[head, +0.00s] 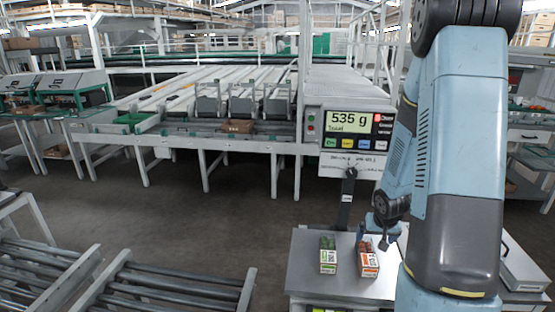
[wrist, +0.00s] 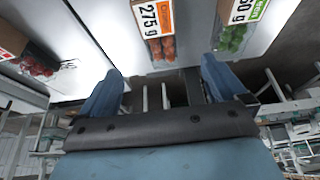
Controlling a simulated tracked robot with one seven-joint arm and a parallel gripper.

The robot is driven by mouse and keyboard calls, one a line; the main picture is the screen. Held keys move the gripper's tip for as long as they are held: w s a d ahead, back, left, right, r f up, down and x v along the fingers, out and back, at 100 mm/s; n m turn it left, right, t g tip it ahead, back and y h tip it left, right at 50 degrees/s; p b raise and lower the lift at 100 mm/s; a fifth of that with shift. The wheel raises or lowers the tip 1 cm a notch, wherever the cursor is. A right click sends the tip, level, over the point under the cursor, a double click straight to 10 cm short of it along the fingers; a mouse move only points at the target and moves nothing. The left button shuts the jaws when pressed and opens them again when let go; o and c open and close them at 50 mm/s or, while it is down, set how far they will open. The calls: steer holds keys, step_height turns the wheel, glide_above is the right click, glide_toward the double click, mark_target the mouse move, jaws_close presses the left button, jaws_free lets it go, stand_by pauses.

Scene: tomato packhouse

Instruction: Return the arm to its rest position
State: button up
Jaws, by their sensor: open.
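My arm reaches down the right side of the head view, bent, with my gripper (head: 376,240) low over the grey bench (head: 305,274). The gripper appears just above or beside an orange-labelled pack (head: 368,262); the exact gap cannot be told. In the wrist view my gripper (wrist: 160,82) has its two blue fingers wide apart with nothing between them. The orange-labelled pack (wrist: 152,20), marked 275 g, lies beyond the fingers with red tomatoes showing. A green-labelled pack (head: 328,256) stands left of it on the bench; it also shows in the wrist view (wrist: 238,22).
A scale display (head: 350,122) reading 535 g stands on a post behind the bench. Roller conveyors (head: 170,285) lie at the lower left, and a long sorting line (head: 200,95) crosses behind. Another box with red produce (wrist: 38,62) shows at the wrist view's left. Open floor (head: 200,215) lies between.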

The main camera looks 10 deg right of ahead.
steer(key=s+a+r+n+h, duration=0.1)
steer(key=s+a+r, duration=0.25)
steer(key=r, duration=0.65)
steer(key=s+a+r, duration=0.2)
steer(key=a+r, duration=0.2)
steer(key=r, duration=0.7)
steer(key=s+a+r+n+y, duration=0.1)
steer(key=s+a+r, duration=0.3)
steer(key=s+r, duration=0.2)
steer(key=s+a+r+n+t+y, duration=0.1)
steer(key=s+a+r, duration=0.4)
steer(key=s, duration=0.4)
steer(key=shift+a+r, duration=0.25)
steer(key=shift+r, duration=0.2)
steer(key=shift+s, duration=0.1)
